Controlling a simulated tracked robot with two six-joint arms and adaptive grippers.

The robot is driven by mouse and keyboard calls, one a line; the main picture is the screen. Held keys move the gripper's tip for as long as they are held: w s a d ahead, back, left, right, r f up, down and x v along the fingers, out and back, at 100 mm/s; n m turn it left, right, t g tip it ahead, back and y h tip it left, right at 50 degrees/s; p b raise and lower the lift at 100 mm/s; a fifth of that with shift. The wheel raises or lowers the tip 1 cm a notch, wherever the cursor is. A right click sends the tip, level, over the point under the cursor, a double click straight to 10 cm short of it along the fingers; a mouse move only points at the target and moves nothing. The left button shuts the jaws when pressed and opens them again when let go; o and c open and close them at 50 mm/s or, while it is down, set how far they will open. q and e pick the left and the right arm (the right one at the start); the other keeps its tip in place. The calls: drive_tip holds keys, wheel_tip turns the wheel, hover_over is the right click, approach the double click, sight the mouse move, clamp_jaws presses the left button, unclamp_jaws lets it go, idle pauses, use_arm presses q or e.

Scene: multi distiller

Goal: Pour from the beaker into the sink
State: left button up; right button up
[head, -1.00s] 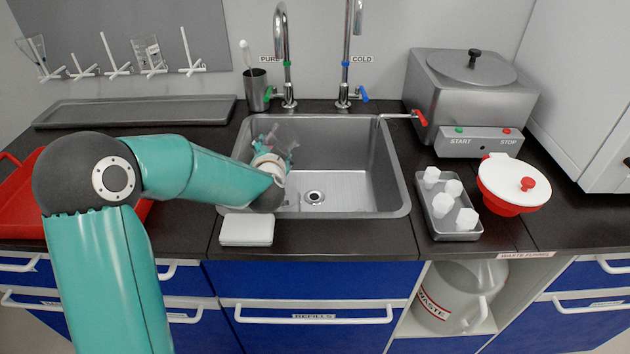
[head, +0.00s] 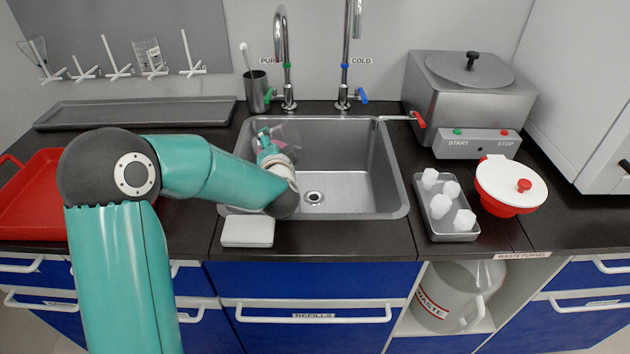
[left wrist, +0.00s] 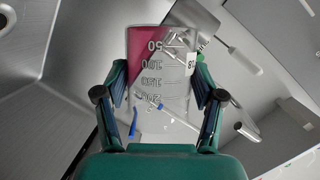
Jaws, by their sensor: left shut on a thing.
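My left gripper (head: 265,142) is over the left part of the sink (head: 368,150) and is shut on a clear beaker (head: 289,132). The beaker looks tilted, partly covered by my gripper in the head view. In the left wrist view, the beaker (left wrist: 163,85) sits between both fingers of the left gripper (left wrist: 160,108). Its printed scale reads upside down. Pink liquid (left wrist: 143,48) lies at the end near the 50 mark, with a slanted edge. No stream of liquid can be made out. My right gripper is not in view.
Two taps, PURE (head: 284,60) and COLD (head: 350,60), rise behind the sink. A white box (head: 247,231) lies at its front left edge. A tray of white pieces (head: 448,236), the waste funnel (head: 510,190) and a steel bath (head: 470,95) stand right.

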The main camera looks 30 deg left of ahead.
use_arm(q)
drive_tip(key=shift+w+r, duration=0.1)
drive_tip(key=shift+r, duration=0.05)
drive_tip(key=shift+r+m+y, duration=0.15)
drive_tip(key=shift+m+y, duration=0.25)
drive_tip(key=shift+d+r+m+y, duration=0.2)
drive_tip(key=shift+r+m+y, duration=0.15)
drive_tip(key=shift+m, duration=0.25)
drive_tip(key=shift+r, duration=0.1)
drive_tip(key=shift+w+d+f+m+b, duration=0.1)
drive_tip(key=shift+d+f+m+b, duration=0.1)
drive_tip(key=shift+m+b, duration=0.1)
drive_tip(key=shift+w+d+f+m+y+b, duration=0.2)
drive_tip(key=shift+w+d+m+y+b, duration=0.1)
drive_tip(key=shift+d+m+b, duration=0.3)
drive_tip(key=shift+d+r+t+p, duration=0.2)
drive_tip(key=shift+t+p, duration=0.1)
drive_tip(key=shift+p, duration=0.15)
drive_tip(key=shift+w+d+r+m+y+p, duration=0.15)
drive_tip(key=shift+d+r+m+y+p, duration=0.15)
drive_tip(key=shift+m+p, duration=0.5)
